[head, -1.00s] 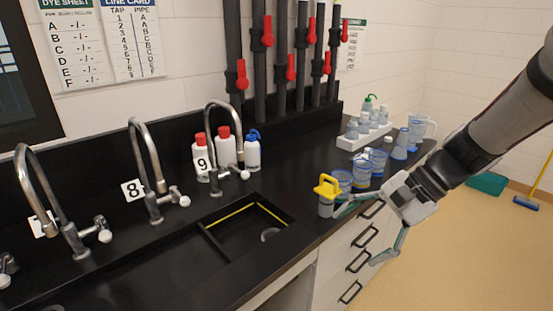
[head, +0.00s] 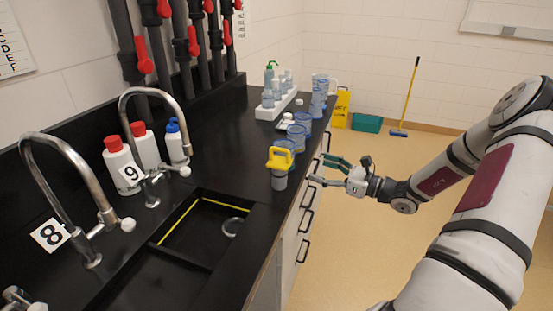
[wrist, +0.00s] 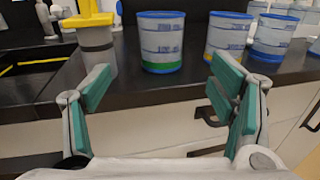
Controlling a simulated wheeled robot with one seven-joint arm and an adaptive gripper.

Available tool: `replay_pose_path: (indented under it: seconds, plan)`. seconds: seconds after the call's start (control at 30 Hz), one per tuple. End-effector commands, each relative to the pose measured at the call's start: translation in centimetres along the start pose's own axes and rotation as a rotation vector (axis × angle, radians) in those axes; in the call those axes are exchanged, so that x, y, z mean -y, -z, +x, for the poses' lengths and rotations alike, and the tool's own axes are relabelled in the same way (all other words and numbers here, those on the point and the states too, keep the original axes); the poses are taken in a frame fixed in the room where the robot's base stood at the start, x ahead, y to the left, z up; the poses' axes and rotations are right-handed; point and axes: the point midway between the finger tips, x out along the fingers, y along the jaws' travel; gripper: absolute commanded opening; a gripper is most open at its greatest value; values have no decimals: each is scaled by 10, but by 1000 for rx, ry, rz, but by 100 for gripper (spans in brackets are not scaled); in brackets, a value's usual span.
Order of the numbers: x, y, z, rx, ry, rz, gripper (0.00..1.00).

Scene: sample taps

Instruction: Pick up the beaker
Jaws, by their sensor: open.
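Several clear blue-rimmed beakers stand upright on the black counter. One with a green band at its base (wrist: 162,42) is centred in the wrist view, ahead of my open gripper (wrist: 160,72). A beaker with a yellow band (wrist: 226,34) and another blue-rimmed beaker (wrist: 271,38) stand to its right. In the head view, a near beaker (head: 285,147) is partly hidden behind a grey container with a yellow handled top (head: 279,160). My gripper (head: 322,170) is off the counter's front edge, its fingers apart and empty, touching no beaker.
The yellow-topped container also shows at left in the wrist view (wrist: 96,38). A white rack of bottles (head: 276,108) stands behind. The sink (head: 205,222) lies to the left. Drawer handles (head: 303,250) stick out below the counter edge.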

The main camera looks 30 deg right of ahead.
Motion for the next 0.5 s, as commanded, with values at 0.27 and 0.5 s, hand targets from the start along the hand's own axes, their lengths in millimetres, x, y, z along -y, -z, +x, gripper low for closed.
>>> replay_pose_path:
  seconds: [0.27,0.5]
  plan:
    - [-1,0,48,2,-4,0,77]
    - [-1,1,80,-1,-3,-1,77]
